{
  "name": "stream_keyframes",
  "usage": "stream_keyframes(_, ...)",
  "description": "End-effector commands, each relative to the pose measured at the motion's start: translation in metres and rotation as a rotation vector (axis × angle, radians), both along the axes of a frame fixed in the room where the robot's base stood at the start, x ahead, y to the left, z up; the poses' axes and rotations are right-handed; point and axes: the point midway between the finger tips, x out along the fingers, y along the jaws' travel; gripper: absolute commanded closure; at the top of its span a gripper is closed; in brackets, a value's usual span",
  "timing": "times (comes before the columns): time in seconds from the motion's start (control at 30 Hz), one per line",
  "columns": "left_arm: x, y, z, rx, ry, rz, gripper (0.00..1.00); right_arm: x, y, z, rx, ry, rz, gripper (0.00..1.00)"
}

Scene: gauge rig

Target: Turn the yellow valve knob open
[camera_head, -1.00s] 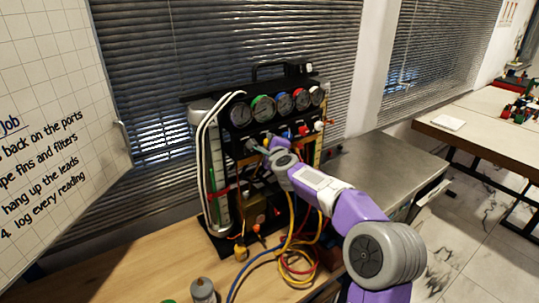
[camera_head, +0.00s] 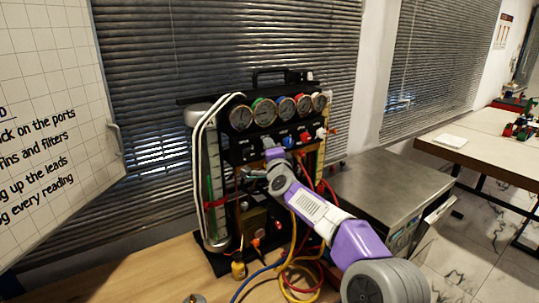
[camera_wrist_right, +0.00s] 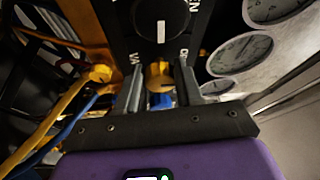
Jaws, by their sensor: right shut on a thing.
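The yellow valve knob (camera_wrist_right: 159,76) shows in the right wrist view between my two fingers. My right gripper (camera_wrist_right: 160,88) is shut on it. In the head view, my right gripper (camera_head: 272,152) reaches the front of the black gauge rig (camera_head: 246,155), just below the row of round gauges, and the gripper hides the yellow knob there. My left gripper is not in view.
A blue knob (camera_head: 288,141) and a red knob (camera_head: 305,137) sit to the right of my gripper. Yellow, red and blue hoses (camera_head: 292,262) hang below onto the wooden bench (camera_head: 150,275). A metal box (camera_head: 385,195) stands to the right.

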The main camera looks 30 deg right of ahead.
Motion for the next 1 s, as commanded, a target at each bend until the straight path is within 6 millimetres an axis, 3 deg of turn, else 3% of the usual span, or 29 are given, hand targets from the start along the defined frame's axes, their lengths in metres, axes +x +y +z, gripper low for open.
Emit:
stream_keyframes(0.4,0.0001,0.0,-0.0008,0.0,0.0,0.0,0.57,-0.0001,-0.0002,0.0004,-0.01,0.0,0.0,0.95)
stream_keyframes(0.43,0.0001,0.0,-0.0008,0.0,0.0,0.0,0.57,-0.0001,-0.0002,0.0004,-0.01,0.0,0.0,0.63)
stream_keyframes(0.6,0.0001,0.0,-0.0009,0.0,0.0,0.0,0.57,-0.0001,-0.0001,0.0003,-0.009,0.0,0.0,0.39)
stream_keyframes(1.0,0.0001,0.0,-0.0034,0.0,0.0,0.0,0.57,-0.0074,0.0023,-0.0003,-0.008,-0.001,0.001,0.39)
